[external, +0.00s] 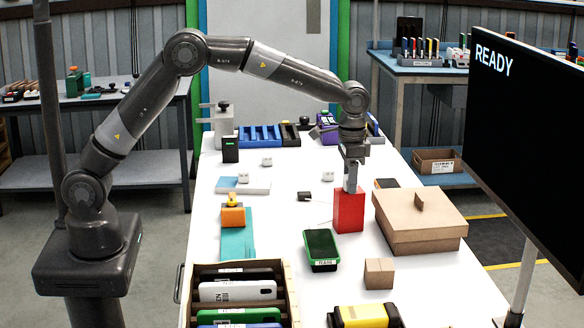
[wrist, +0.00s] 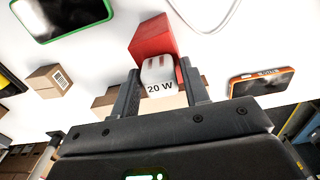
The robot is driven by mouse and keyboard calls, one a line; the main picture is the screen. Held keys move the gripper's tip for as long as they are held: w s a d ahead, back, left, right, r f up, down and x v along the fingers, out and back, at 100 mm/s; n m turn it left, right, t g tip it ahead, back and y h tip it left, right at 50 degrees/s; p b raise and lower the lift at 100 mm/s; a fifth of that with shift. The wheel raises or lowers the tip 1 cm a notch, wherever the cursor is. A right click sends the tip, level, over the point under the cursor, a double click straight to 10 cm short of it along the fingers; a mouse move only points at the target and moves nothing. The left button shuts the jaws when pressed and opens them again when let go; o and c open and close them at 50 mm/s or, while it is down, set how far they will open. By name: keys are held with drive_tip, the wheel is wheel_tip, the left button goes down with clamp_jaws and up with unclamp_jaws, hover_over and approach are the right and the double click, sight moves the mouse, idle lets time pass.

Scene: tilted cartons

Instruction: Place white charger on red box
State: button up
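The white charger (wrist: 160,76), marked "20 W", is between the two fingers of my gripper (wrist: 160,88) in the wrist view, with both fingers against its sides. The red box (external: 349,211) stands upright on the white table in the external view, directly under my gripper (external: 351,183). In the wrist view the red box (wrist: 152,37) shows just beyond the charger, partly hidden by it. The charger is at about the height of the box top; I cannot tell whether they touch.
A large cardboard box (external: 420,222) stands close to the right of the red box. Other white blocks (external: 243,178) sit to the left. A crate of phones (external: 282,271) is at the front left.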

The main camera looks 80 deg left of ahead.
drive_tip(key=shift+o, duration=0.9)
wheel_tip(320, 180, up, 12)
drive_tip(key=s+r+t, duration=0.1)
drive_tip(key=s+r, duration=0.6)
drive_tip(key=s, duration=0.3)
drive_tip(key=s+t, duration=0.3)
drive_tip(key=s, duration=1.9)
drive_tip(key=s+f+t, duration=0.1)
drive_tip(key=s+f, duration=0.5)
drive_tip(key=s, duration=0.4)
drive_tip(key=shift+t, duration=0.3)
